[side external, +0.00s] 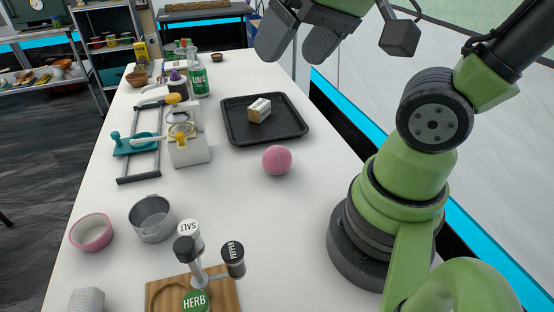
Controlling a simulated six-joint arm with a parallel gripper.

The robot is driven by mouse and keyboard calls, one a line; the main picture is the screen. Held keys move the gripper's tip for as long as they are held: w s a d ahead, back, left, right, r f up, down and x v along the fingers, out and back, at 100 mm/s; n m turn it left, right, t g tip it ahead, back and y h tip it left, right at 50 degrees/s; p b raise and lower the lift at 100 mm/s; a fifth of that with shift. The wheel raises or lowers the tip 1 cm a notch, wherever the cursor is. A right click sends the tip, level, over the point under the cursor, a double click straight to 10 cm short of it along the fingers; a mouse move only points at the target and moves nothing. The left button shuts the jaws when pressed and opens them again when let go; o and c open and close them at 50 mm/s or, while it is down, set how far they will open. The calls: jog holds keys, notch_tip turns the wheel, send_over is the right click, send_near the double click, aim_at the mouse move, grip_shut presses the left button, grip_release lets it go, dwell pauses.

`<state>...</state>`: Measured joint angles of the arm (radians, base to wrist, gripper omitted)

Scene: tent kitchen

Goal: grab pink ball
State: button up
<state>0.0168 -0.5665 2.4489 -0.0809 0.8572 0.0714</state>
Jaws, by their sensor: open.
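The pink ball (277,160) sits on the white table, just in front of the black tray and left of my arm's base. My gripper (296,45) is at the top of the view, high above the table and beyond the ball. Its two grey fingers are apart, with nothing visible between them. Its upper part is cut off by the frame edge.
A green bottle (198,81), a white box-like device (188,148) and a grey frame (140,179) stand left. Nearer are a metal cup (152,218), a pink bowl (91,232) and a spice stand (166,285). Table around the ball is clear.

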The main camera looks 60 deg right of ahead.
jog(key=w+d+f+g+h, duration=0.2)
jog(key=w+d+f+g, duration=0.15)
jog(key=w+f, duration=0.25)
jog(key=g, duration=0.1)
send_over(276, 159)
jog(key=a, duration=0.3)
notch_tip(276, 159, down, 4)
jog(key=d+f+g, duration=0.1)
jog(key=f, duration=0.3)
jog(key=w+d+f+h, duration=0.1)
jog(key=f, duration=0.3)
jog(key=d+f+g, duration=0.1)
jog(key=f, duration=0.4)
jog(key=shift+w+d+g, duration=0.15)
jog(key=shift+d+g, duration=0.2)
jog(key=shift+d+f, duration=0.25)
jog(key=shift+f, duration=0.8)
jog(key=shift+d+f, duration=0.3)
jog(key=shift+f, duration=0.7)
jog(key=shift+d+f, duration=0.25)
jog(key=shift+f, duration=0.8)
jog(key=c, duration=0.6)
